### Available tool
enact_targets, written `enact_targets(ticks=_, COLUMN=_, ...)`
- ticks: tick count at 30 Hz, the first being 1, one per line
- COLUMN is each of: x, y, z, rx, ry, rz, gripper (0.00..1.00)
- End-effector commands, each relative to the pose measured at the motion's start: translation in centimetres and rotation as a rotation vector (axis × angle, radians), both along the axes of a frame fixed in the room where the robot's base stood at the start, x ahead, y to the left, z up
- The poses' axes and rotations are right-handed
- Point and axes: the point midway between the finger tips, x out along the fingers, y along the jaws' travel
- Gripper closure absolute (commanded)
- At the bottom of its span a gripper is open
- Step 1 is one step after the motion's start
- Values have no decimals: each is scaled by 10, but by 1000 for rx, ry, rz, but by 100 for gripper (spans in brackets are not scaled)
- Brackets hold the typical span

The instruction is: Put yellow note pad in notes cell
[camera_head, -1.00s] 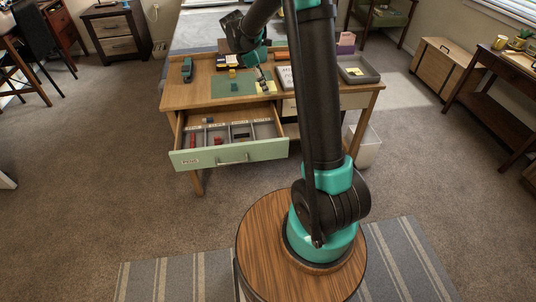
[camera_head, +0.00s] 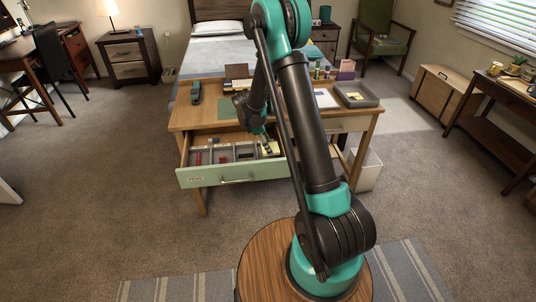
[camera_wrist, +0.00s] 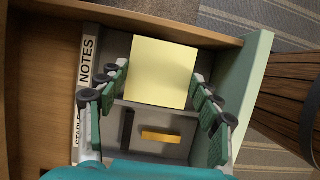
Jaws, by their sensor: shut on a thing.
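The yellow note pad (camera_wrist: 162,72) is between the fingers of my gripper (camera_wrist: 160,78), which is shut on it. In the wrist view the pad lies flat over the notes cell, beside the NOTES label (camera_wrist: 88,60). I cannot tell whether it touches the cell floor. In the head view my gripper (camera_head: 263,138) points down into the right end of the open drawer (camera_head: 230,176). The pad (camera_head: 268,149) shows there as a small pale yellow patch, partly hidden by my arm.
The neighbouring cell holds a yellow block (camera_wrist: 161,137) and a dark bar (camera_wrist: 127,130). Red items (camera_head: 197,158) lie in the drawer's left cells.

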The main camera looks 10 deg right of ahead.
Motion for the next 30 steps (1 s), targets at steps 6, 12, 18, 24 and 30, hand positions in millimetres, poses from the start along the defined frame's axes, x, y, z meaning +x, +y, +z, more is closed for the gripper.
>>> enact_targets(ticks=6, x=0, y=0, z=-15, rx=0, ry=0, rz=0, gripper=70)
enact_targets(ticks=12, x=1, y=0, z=-38, rx=0, ry=0, rz=0, gripper=70)
enact_targets(ticks=18, x=0, y=0, z=-51, rx=0, ry=0, rz=0, gripper=70)
enact_targets(ticks=24, x=0, y=0, z=-51, rx=0, ry=0, rz=0, gripper=70)
enact_targets(ticks=30, x=0, y=0, z=-53, rx=0, ry=0, rz=0, gripper=21)
